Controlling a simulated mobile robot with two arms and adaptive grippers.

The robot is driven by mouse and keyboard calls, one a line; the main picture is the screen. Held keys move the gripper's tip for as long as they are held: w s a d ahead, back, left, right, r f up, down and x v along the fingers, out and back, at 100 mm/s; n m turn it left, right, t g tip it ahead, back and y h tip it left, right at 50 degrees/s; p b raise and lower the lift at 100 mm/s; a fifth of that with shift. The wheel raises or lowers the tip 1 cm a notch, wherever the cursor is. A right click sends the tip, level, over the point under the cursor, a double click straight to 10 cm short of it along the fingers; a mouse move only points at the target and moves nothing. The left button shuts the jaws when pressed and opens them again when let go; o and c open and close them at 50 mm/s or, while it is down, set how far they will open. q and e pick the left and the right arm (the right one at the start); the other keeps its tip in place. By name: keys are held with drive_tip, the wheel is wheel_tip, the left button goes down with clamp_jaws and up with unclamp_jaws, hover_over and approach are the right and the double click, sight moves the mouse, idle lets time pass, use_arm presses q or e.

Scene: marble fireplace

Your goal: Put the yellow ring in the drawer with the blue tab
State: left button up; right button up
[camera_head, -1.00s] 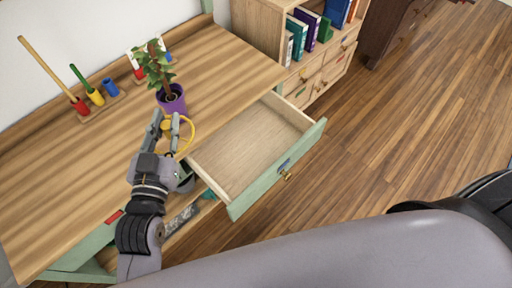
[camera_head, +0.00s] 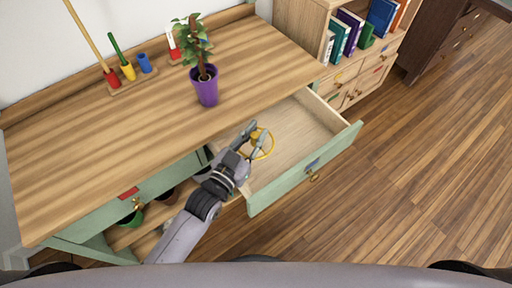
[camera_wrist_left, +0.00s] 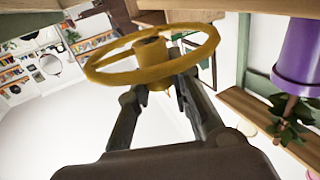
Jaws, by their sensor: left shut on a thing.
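My left gripper (camera_head: 250,141) is shut on the yellow ring (camera_head: 269,149), which looks like a small wheel with a hub. The hub (camera_wrist_left: 152,60) sits between the fingertips in the left wrist view, with the rim around it. The drawer (camera_head: 280,187) with the blue tab (camera_head: 313,164) is pulled out and looks empty. In the head view the ring and fingertips are over the left part of this drawer; their exact height above its floor is hard to tell. My right gripper is not in view.
A purple pot with a plant (camera_head: 207,90) stands on the desk (camera_head: 110,140) behind the gripper. A red-tabbed drawer (camera_head: 160,184) at the left is shut. Coloured pegs stand on a wooden strip (camera_head: 133,84) at the back. A bookcase (camera_head: 300,30) stands beyond the open drawer.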

use_arm(q)
wheel_tip(320, 180, down, 6)
drive_tip(key=shift+f+b, duration=0.15)
drive_tip(key=shift+b, duration=0.25)
